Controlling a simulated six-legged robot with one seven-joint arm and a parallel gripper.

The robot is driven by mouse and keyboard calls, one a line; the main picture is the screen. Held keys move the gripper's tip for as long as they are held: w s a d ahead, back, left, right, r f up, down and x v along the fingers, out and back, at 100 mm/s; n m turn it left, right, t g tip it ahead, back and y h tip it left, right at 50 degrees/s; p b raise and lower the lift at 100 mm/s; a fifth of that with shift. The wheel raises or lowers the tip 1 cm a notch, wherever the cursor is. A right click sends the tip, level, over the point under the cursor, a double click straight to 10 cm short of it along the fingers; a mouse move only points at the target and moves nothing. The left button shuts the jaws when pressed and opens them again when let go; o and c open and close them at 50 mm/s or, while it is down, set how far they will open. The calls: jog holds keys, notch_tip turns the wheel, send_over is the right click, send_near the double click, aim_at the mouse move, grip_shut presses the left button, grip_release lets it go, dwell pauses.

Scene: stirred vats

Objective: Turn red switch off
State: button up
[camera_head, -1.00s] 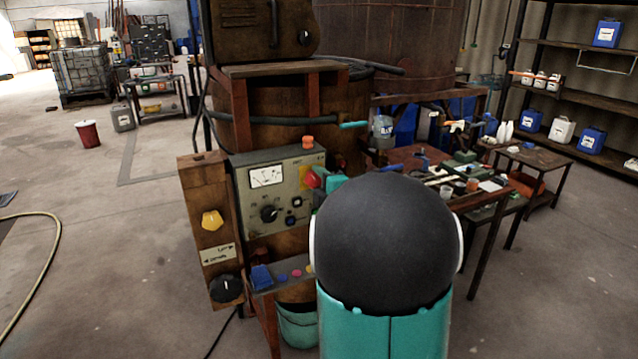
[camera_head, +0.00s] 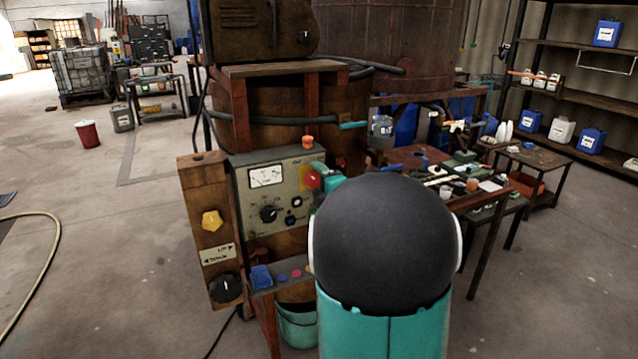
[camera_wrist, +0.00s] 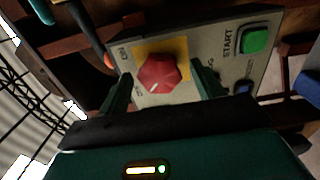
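The red switch (camera_wrist: 160,74) is a faceted red knob on a yellow plate, with a white mark near its lower edge. An "ON" label is at the plate's upper left; another label near its lower left is too blurred to read. My gripper (camera_wrist: 166,82) is open, one dark green finger on each side of the knob, with gaps showing between fingers and knob. In the head view the red switch (camera_head: 313,181) is at the right of the grey control panel (camera_head: 262,210), partly hidden by my teal gripper (camera_head: 332,180).
A green START button (camera_wrist: 255,41) and a blue button (camera_wrist: 243,87) lie right of the switch in the wrist view. An orange knob (camera_head: 308,142) tops the panel. A wooden post carries a yellow knob (camera_head: 211,221). A cluttered table (camera_head: 408,155) stands to the right.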

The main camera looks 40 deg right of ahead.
jog(key=v, duration=1.4)
jog(key=shift+w+r, duration=0.1)
jog(key=shift+w, duration=0.05)
jog(key=w+a+m+g, duration=0.1)
jog(key=a+m+g, duration=0.5)
jog(key=a+m, duration=0.55)
jog(key=s+a+f+m+g+y, duration=0.1)
jog(key=s+a, duration=0.4)
jog(key=a, duration=0.5)
jog(key=s+a+f+m+g+y, duration=0.2)
jog(key=s+a+f+g+y, duration=0.2)
jog(key=a, duration=0.7)
jog(key=shift+s+g, duration=0.4)
jog(key=shift+s, duration=0.8)
